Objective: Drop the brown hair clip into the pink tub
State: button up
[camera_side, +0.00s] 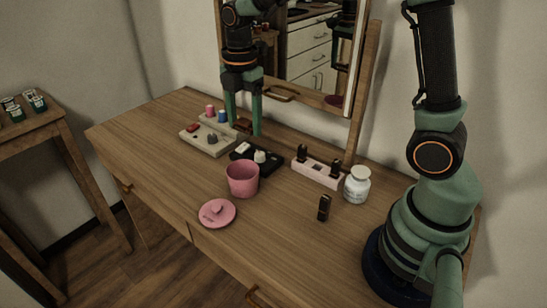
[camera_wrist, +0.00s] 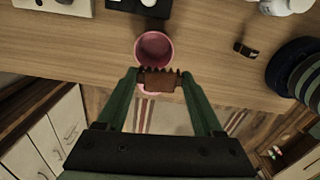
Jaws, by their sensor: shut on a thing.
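My gripper (camera_side: 244,131) is shut on the brown hair clip (camera_side: 242,124), and the clip spans the gap between the two green fingers. In the wrist view the toothed clip (camera_wrist: 160,82) sits between the fingertips (camera_wrist: 158,76), teeth toward the top of the picture. The pink tub (camera_side: 242,181) stands upright and open on the table. In the wrist view the tub (camera_wrist: 154,36) shows just above the clip, and the clip overlaps its lower edge. In the side view the fingers are above and behind the tub in the picture. The clip is held up off the table.
A pink lid (camera_side: 217,213) lies in front of the tub. A beige tray (camera_side: 205,143), a black tray (camera_side: 268,164) and a pink holder (camera_side: 316,173) stand behind. A white jar (camera_side: 357,186) and a small black object (camera_side: 324,208) are at right. The table's left part is clear.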

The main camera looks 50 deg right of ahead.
jog(key=shift+w+d+f, duration=0.35)
jog(key=shift+w+d, duration=0.15)
jog(key=shift+w, duration=0.1)
jog(key=shift+f, duration=2.95)
jog(key=o, duration=1.3)
notch_tip(320, 180, up, 12)
jog(key=shift+r, duration=0.1)
